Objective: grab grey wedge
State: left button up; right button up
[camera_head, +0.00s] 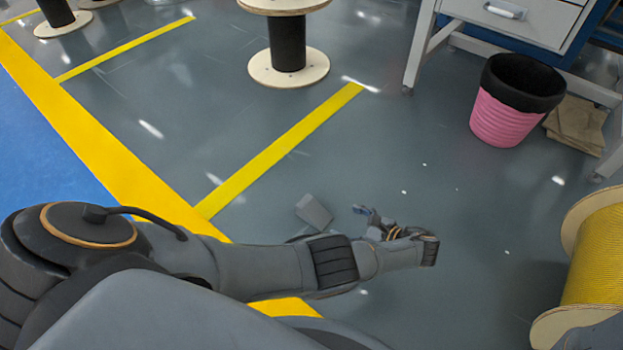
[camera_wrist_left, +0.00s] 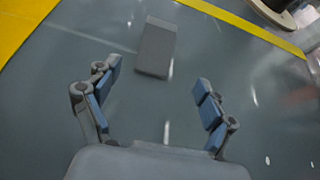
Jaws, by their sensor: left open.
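The grey wedge (camera_head: 314,212) lies on the grey floor in the head view, just left of my left gripper (camera_head: 372,214). In the left wrist view the wedge (camera_wrist_left: 156,47) is ahead of the open fingers, roughly between their lines but beyond the fingertips. My left gripper (camera_wrist_left: 160,76) is open and empty, with its blue-padded fingers apart. It does not touch the wedge. My left arm covers the floor just below the wedge in the head view. My right gripper is not in view.
A yellow cable spool (camera_head: 597,262) stands at the right edge. A pink and black bin (camera_head: 506,115) and a workbench (camera_head: 515,22) are at the upper right. A black spool (camera_head: 288,45) stands at the top. The floor around the wedge is clear, with yellow lines (camera_head: 280,150).

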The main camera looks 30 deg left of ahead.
pick_arm(q)
jog(key=b, duration=0.1)
send_near(311, 206)
jog(key=shift+y, duration=0.3)
jog(key=x, duration=0.5)
jog(key=shift+s+f, duration=0.15)
jog(key=shift+f, duration=0.15)
jog(key=b+x, duration=0.3)
jog(key=x, duration=0.2)
jog(key=shift+f, duration=0.2)
jog(key=shift+a+r, duration=0.1)
jog(key=c, duration=1.4)
